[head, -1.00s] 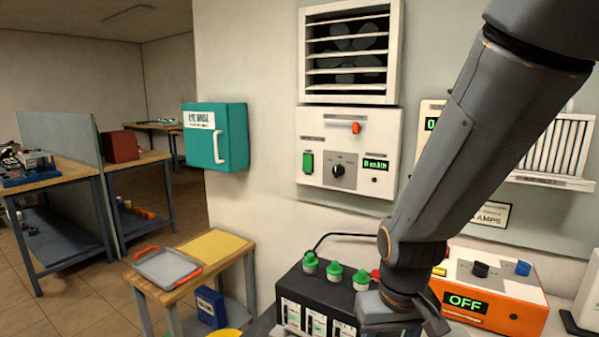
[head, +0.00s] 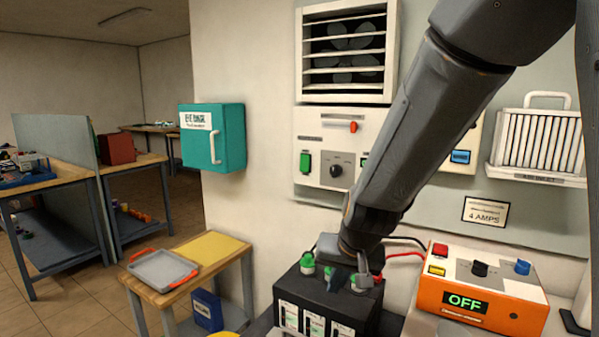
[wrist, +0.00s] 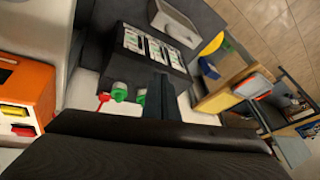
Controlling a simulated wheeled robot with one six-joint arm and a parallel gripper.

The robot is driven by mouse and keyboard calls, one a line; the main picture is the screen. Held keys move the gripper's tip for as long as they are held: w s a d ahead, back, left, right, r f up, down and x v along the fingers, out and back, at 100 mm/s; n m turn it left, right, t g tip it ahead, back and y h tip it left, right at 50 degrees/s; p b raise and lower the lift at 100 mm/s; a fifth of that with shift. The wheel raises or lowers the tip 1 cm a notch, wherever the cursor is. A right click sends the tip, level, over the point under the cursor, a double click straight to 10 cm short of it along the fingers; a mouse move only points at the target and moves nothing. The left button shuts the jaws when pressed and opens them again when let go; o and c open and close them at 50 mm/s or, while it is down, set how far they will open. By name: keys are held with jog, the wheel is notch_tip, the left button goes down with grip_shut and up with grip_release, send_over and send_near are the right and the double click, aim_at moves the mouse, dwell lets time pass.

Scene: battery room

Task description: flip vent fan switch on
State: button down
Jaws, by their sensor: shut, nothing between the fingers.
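The vent fan panel (head: 318,183) is a white box on the wall below the louvred vent fan (head: 346,52). It carries a red-orange lever (head: 353,127) lying to the right at the end of a slot, a green rocker (head: 305,163) and a black knob (head: 336,171). My arm hides the panel's right side, including most of its display. My gripper (head: 362,284) is shut and empty, low and well below the panel, over the black battery (head: 296,289) with green caps. In the wrist view, my gripper (wrist: 163,95) shows beside the battery (wrist: 118,60).
An orange charger (head: 480,300) reading OFF stands right of the battery, with a red cable running between them. A teal eye-wash box (head: 213,137) hangs left of the panel. A small table (head: 172,299) with a grey tray is at lower left. A white rack (head: 540,145) is at right.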

jog(key=w+a+r+m+t+h+b, duration=0.2)
jog(key=w+a+r+m, duration=0.4)
jog(key=w+r+m, duration=0.4)
jog(key=w+a+r+m+t+h+b, duration=0.3)
jog(key=w+a+r+m+h, duration=0.3)
jog(key=w+r+m, duration=0.5)
jog(key=w+m+h+b, duration=0.1)
jog(key=w, duration=0.6)
jog(key=shift+a+m+b, duration=0.2)
jog(key=shift+m+b, duration=0.1)
jog(key=shift+w+d, duration=0.1)
jog(key=shift+w, duration=0.05)
jog(key=p, duration=0.3)
send_near(304, 170)
jog(key=f+x, duration=0.1)
jog(key=x, duration=0.4)
jog(key=shift+w+d+r, duration=0.15)
jog(key=shift+w+d, duration=0.15)
